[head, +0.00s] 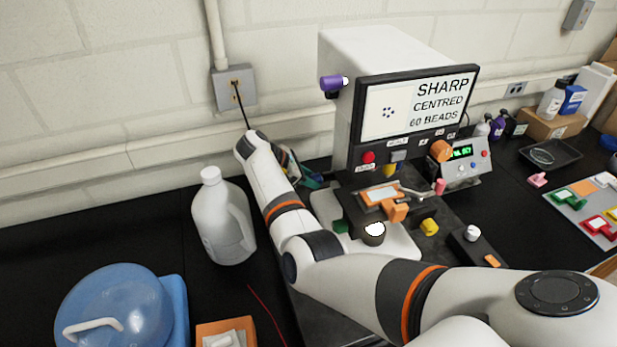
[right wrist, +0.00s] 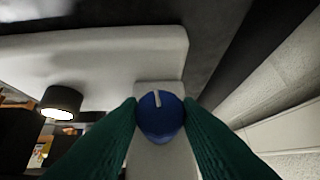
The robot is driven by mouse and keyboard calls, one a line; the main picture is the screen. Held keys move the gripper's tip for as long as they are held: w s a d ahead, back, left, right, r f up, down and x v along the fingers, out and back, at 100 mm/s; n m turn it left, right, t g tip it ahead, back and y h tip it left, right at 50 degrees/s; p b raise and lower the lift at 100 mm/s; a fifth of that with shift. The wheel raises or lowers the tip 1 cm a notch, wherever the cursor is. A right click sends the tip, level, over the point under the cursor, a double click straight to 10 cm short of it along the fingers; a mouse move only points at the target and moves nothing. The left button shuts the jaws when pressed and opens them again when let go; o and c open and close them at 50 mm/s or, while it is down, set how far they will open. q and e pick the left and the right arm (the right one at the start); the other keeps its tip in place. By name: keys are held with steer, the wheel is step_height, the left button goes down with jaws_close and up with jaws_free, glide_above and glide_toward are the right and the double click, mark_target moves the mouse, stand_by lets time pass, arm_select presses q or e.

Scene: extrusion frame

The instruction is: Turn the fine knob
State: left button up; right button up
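The fine knob appears to be the blue round knob (right wrist: 160,122) with a white pointer line, in the right wrist view. The line points up and slightly left. My right gripper (right wrist: 161,104) has one green finger on each side of the knob, close against its rim, and looks shut on it. In the head view my right arm reaches to the left side of the instrument (head: 345,110), where its gripper (head: 313,180) is partly hidden. The blue knob cannot be made out there. The instrument's screen (head: 400,112) reads SHARP, CENTRED, 60 BEADS. My left gripper is out of view.
A white jug (head: 222,218) stands close left of my right arm. A blue domed container (head: 115,305) and an orange box (head: 222,333) are at front left. A control box (head: 466,165) stands right of the instrument. A wall lies close behind.

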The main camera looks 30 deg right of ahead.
steer(key=shift+c, duration=1.4)
steer(key=t, duration=0.1)
steer(key=m+t+h, duration=0.1)
steer(key=m+t, duration=0.1)
steer(key=t, duration=0.1)
steer(key=shift+s, duration=0.25)
steer(key=o, duration=1)
steer(key=shift+s, duration=0.1)
steer(key=shift+c, duration=0.2)
steer(key=shift+a, duration=0.1)
steer(key=b+v, duration=0.4)
steer(key=v, duration=0.8)
